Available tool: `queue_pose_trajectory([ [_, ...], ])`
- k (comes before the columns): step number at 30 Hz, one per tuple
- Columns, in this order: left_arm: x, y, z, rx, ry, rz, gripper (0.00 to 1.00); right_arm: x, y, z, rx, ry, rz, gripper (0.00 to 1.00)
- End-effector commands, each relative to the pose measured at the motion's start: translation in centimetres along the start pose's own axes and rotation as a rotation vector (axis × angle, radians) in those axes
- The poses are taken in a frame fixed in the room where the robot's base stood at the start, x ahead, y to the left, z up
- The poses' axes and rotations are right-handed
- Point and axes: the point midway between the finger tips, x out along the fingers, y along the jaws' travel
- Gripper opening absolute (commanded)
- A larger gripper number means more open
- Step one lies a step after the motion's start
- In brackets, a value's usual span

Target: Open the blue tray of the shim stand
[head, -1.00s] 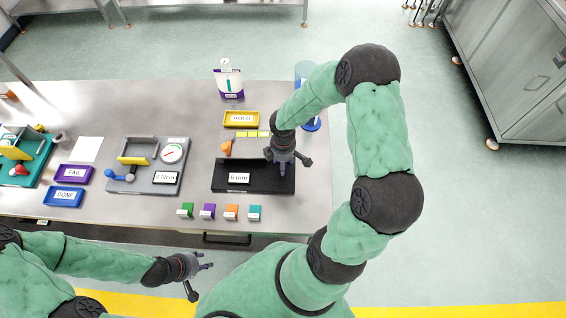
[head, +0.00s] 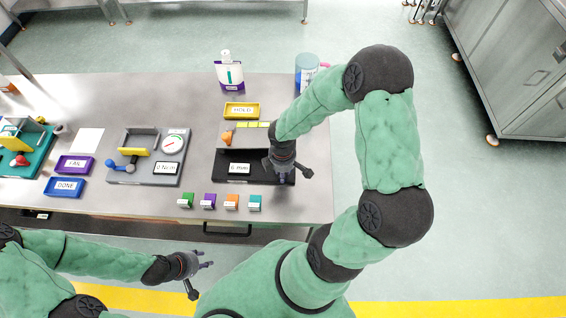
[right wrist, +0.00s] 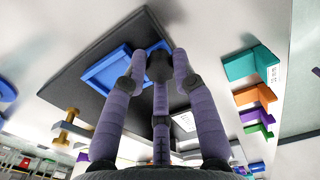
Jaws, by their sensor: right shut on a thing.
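The shim stand (head: 232,157) is a low black block on the bench with a white label reading about 6 mm. In the right wrist view, the blue tray (right wrist: 103,74) lies in the dark stand (right wrist: 68,82). My right gripper (head: 285,177) is at the stand's right part. In the right wrist view my fingers (right wrist: 160,66) are close together over the tray's right side. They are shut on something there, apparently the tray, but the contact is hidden. The gripper hides the tray in the head view. My left gripper (head: 200,275) is open and empty, off the bench's front edge.
Several coloured blocks (head: 231,201) stand in front of the shim stand. A grey gauge station (head: 144,176), a purple tray (head: 74,164) and a blue DONE tray (head: 64,187) are to the left.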

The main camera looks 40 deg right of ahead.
Motion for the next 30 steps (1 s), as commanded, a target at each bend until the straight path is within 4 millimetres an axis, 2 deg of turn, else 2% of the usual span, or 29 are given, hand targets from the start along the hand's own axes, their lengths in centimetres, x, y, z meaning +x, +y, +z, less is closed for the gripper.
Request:
queue_pose_trajectory([
  [6, 0.4, -0.1, -0.1, 0.002, 0.002, 0.000, 0.40, -0.2, -1.1, -0.1, 0.001, 0.003, 0.008, 0.00],
  [11, 0.3, -0.1, -0.1, 0.001, 0.001, 0.000, 0.40, -0.2, -1.1, 0.0, 0.001, 0.002, 0.007, 0.00],
  [12, 0.3, -0.1, -0.1, 0.002, 0.002, 0.000, 0.40, -0.2, -1.1, 0.0, 0.001, 0.002, 0.007, 0.33],
  [14, 0.3, -0.1, -0.1, 0.002, 0.002, 0.000, 0.40, -0.2, -1.1, 0.0, 0.001, 0.002, 0.008, 0.50],
  [25, 0.3, -0.1, -0.1, 0.001, 0.002, 0.000, 0.40, -0.4, -1.1, 0.0, 0.002, 0.002, 0.008, 0.52],
  [30, 0.3, -0.1, -0.1, 0.001, 0.002, 0.000, 0.40, -2.0, -1.0, -0.1, 0.001, 0.003, 0.011, 0.52],
])
